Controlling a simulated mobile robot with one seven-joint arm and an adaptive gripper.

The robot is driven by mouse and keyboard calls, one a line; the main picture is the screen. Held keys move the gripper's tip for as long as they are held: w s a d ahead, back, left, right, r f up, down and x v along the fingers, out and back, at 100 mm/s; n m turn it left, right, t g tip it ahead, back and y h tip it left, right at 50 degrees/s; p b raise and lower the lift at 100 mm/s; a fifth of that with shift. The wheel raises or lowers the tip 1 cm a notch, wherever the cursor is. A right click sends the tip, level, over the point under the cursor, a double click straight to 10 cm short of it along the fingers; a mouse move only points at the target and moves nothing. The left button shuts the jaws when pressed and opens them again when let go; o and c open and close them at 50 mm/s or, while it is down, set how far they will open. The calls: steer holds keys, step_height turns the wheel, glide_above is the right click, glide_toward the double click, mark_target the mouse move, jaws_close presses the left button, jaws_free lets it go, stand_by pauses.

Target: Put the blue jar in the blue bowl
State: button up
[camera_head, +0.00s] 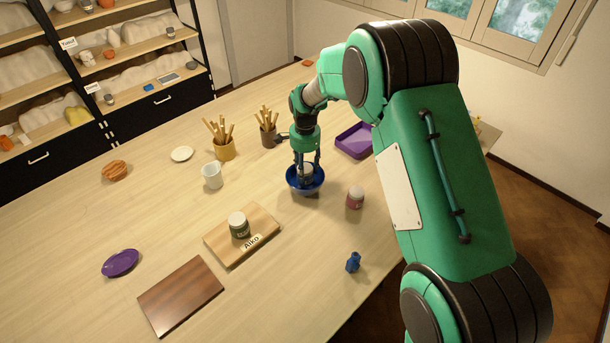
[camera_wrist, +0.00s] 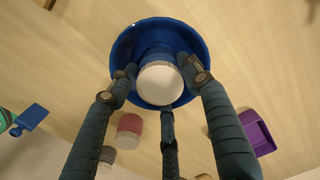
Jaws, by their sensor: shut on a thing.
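The blue bowl (camera_head: 298,188) stands on the long wooden table, below the end of my arm. My gripper (camera_head: 306,166) points down over the bowl. The blue jar with its pale lid (camera_head: 306,170) is between my fingers, at the bowl. In the wrist view, my gripper (camera_wrist: 162,88) is shut on the blue jar (camera_wrist: 157,54), whose white lid (camera_wrist: 160,83) faces the camera. The blue bowl (camera_wrist: 124,50) surrounds the jar in that view. I cannot tell whether the jar's base touches the bowl.
A pink jar (camera_head: 355,198) stands right of the bowl, and a purple tray (camera_head: 352,142) lies behind it. A green jar (camera_head: 239,226) stands on a wooden board (camera_head: 262,230). A white mug (camera_head: 212,176) and tool pots (camera_head: 225,149) stand to the left. A blue object (camera_head: 353,262) lies in front.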

mark_target(305, 168)
steer(key=shift+f, duration=1.55)
steer(key=shift+f, duration=0.2)
steer(key=o, duration=1.2)
steer(key=shift+r, duration=0.1)
step_height(305, 168, up, 12)
steer(key=shift+r, duration=0.1)
